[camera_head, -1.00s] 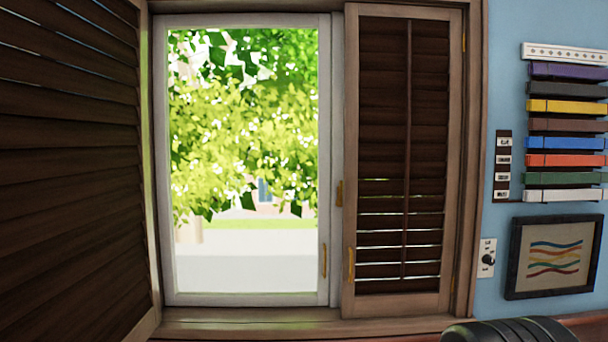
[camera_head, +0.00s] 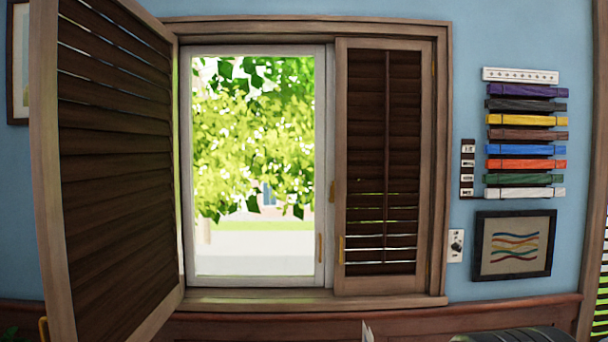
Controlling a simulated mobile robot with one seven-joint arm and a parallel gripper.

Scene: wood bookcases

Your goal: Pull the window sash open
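The window sash (camera_head: 187,170) is a white-framed pane in the left half of the window opening, and it looks shut in its frame. A small brass handle (camera_head: 319,248) is on its lower right side. The left louvered shutter (camera_head: 115,170) is swung open toward me. The right louvered shutter (camera_head: 387,160) is closed over the right half, with a brass handle (camera_head: 341,250) at its lower left. I cannot make out my gripper; only a pale tip and a dark shape, both unclear, show at the bottom edge.
The open shutter's near edge (camera_head: 47,160) juts into the room on the left. A wooden sill (camera_head: 300,299) and a rail (camera_head: 500,308) run below the window. Coloured strips (camera_head: 525,135), a switch plate (camera_head: 456,245) and a framed picture (camera_head: 513,246) are on the right wall.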

